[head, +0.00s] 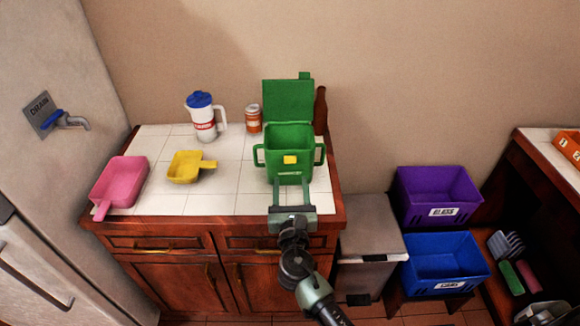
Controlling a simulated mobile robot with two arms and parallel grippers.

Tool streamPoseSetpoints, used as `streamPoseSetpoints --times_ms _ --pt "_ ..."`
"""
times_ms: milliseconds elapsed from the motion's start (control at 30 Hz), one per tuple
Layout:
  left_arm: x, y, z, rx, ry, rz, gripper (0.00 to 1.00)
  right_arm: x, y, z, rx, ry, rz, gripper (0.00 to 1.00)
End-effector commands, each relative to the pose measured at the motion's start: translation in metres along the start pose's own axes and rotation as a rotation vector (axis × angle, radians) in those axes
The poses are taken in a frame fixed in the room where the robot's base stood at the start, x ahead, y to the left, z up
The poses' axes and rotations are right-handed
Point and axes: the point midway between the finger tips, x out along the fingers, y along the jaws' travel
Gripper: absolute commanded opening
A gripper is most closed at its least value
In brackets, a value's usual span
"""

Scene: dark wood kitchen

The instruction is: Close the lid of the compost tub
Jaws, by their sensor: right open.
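The green compost tub (290,165) stands on the white tiled counter, near its right side. Its lid (288,101) stands upright at the back, hinged open, and the inside of the tub shows. The tub has a handle on each side and a yellow patch on its front. My right gripper (291,184) is at the front of the tub, its two fingers apart and pointing at the tub's front wall. It holds nothing, and I cannot tell whether the fingertips touch the tub. My left gripper is not in view.
A yellow scoop (187,167) and a pink scoop (119,184) lie left. Purple (437,193) and blue (443,262) bins stand right of the counter.

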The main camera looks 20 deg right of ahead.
Motion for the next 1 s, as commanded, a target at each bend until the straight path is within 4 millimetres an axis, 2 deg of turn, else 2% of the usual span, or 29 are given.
streamPoseSetpoints --times_ms 400,600,833,867,1000 --pt "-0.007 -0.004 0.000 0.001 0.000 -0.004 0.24 0.061 -0.001 0.001 -0.002 -0.002 -0.002 0.55" --pt "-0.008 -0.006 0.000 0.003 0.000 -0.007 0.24 0.074 -0.001 0.000 0.001 0.000 -0.002 0.55" --pt "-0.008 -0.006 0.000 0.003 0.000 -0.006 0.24 0.074 -0.001 0.000 0.002 0.001 -0.002 0.55" --pt "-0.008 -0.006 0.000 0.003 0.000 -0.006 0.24 0.074 -0.001 0.000 0.002 0.001 -0.002 0.49" --pt "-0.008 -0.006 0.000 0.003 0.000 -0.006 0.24 0.074 -0.001 0.000 0.002 0.001 -0.002 0.10"
